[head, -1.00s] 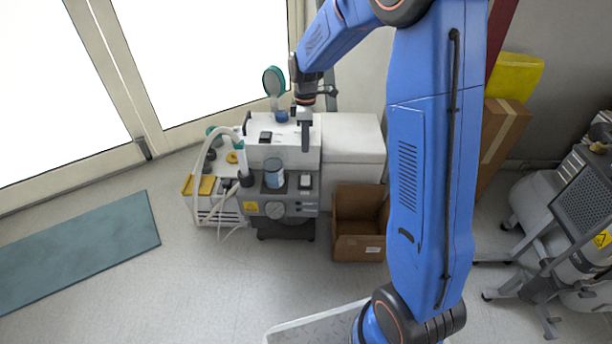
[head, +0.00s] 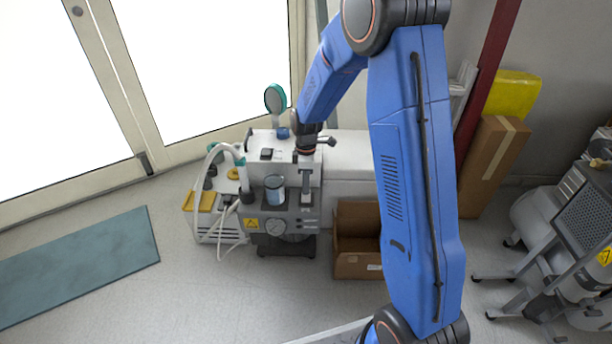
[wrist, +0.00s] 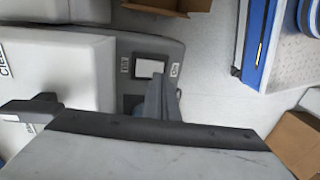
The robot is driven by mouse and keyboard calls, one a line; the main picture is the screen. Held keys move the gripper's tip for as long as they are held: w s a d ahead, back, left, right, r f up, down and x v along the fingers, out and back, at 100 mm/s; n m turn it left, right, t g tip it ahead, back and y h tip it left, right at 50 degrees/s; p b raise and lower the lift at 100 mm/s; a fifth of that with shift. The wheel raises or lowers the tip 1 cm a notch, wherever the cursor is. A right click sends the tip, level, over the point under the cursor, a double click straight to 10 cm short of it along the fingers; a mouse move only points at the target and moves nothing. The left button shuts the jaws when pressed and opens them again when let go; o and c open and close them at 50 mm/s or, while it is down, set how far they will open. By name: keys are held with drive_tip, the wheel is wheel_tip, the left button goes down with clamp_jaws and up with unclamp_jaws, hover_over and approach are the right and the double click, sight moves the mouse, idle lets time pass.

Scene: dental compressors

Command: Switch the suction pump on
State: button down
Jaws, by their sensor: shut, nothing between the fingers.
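The grey unit with a round gauge and a clear jar, which looks like the suction pump (head: 290,226), stands on the floor left of centre in the head view. In the wrist view its dark grey top (wrist: 168,50) carries a pale rocker switch (wrist: 149,68) with small labels on either side, too small to read.
A white box (head: 285,147) with a black switch (head: 266,154) stands directly behind. A hose (head: 210,165) loops at the left. An open cardboard box (head: 358,264) sits at the right. Floor in front is clear; a teal mat (head: 75,262) lies left.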

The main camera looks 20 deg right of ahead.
sight(306, 200)
drive_tip(key=shift+s+f, duration=0.15)
drive_tip(key=shift+f, duration=1.4)
